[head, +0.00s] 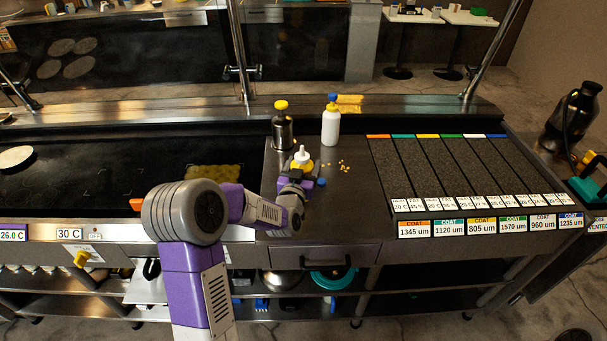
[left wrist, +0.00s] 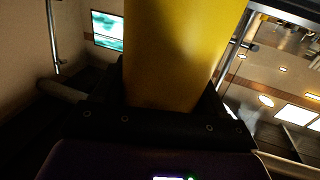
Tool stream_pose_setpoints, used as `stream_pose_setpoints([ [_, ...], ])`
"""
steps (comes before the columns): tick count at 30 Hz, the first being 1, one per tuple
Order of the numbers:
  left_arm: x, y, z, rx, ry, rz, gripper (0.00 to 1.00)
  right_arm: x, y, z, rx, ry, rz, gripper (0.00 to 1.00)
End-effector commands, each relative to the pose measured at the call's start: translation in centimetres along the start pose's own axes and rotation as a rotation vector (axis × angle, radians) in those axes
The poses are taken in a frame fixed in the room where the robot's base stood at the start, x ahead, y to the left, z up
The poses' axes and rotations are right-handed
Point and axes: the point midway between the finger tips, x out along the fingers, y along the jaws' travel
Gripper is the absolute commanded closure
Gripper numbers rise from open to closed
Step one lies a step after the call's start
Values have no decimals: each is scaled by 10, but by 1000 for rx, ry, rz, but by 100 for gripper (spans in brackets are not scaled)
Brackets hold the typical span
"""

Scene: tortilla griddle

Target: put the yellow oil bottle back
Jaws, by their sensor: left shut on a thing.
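The yellow oil bottle (head: 302,164), with a white nozzle cap, is upright in the jaws of my left gripper (head: 299,173), over the steel counter just right of the black griddle. In the left wrist view its yellow body (left wrist: 180,55) fills the middle between the dark fingers (left wrist: 170,100). The arm and gripper hide its lower part, so I cannot tell whether its base touches the counter. My right gripper is not in view.
A dark bottle with a yellow cap (head: 282,130) stands behind and a white bottle with a blue cap (head: 331,125) behind right. Small yellow crumbs (head: 344,166) lie to the right. A yellow patch (head: 214,173) lies on the griddle (head: 110,180). Dark coating strips (head: 450,165) fill the right.

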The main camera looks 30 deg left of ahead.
Motion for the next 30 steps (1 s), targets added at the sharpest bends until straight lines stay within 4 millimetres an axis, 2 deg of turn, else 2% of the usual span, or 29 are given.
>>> stream_pose_setpoints([
  [1, 0, 0, 12, 0, -3, 0, 89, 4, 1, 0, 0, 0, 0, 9],
  [3, 0, 0, 20, 0, -2, 0, 89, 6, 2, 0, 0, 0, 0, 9],
  [15, 0, 0, 24, 0, 2, 0, 89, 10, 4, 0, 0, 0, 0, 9],
  [16, 0, 0, 25, 0, -1, 0, 27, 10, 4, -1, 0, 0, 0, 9],
  [21, 0, 0, 24, 0, -1, 0, 3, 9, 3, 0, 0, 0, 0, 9],
  [30, 0, 0, 22, 0, -1, 0, 3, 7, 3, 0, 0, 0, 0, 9],
])
